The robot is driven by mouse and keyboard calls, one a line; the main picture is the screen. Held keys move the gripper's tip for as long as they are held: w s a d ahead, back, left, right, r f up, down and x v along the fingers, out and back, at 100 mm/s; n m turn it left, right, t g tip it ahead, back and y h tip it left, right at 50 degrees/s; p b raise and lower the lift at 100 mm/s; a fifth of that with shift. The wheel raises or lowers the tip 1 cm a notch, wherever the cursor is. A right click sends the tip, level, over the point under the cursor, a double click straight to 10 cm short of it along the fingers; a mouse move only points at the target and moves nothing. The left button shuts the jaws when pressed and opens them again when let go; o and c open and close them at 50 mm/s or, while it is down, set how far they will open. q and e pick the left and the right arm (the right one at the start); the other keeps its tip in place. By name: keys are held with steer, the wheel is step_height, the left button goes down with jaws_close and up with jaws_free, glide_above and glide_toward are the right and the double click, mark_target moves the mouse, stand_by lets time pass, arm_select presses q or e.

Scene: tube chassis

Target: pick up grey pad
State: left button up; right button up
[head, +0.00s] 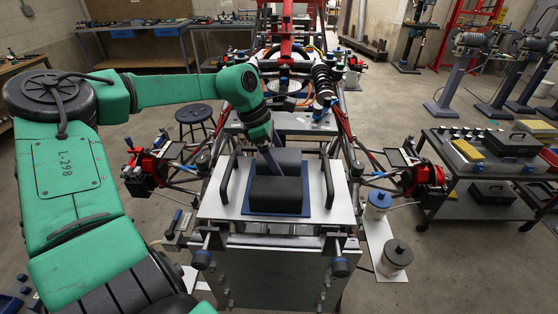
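Two dark grey pad-like blocks sit on the white plate of the chassis: a front grey pad (276,190) and a rear grey pad (287,158). The front pad rests on a blue mat (246,208). My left gripper (276,168) points down from the green arm, at the left end of the rear pad and just behind the front pad. Its finger spacing is hard to see, and I cannot tell whether it touches a pad. My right gripper is not in view.
The white plate (325,207) has a black handle on each side, the left handle (229,177) and the right handle (327,183). Red tubes and suspension parts surround it. A loaded cart (478,207) stands at the right and a dark stool (194,114) at the left.

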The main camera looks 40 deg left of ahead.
mark_target(279, 153)
arm_select(q)
steer(key=c, duration=1.1)
steer(key=shift+o, duration=0.2)
steer(key=shift+r+p, duration=0.45)
steer(key=shift+p, duration=0.1)
step_height(279, 153, up, 9)
steer(key=b, duration=0.3)
steer(key=shift+a+r, duration=0.1)
step_height(279, 153, up, 10)
steer(key=shift+r, duration=0.2)
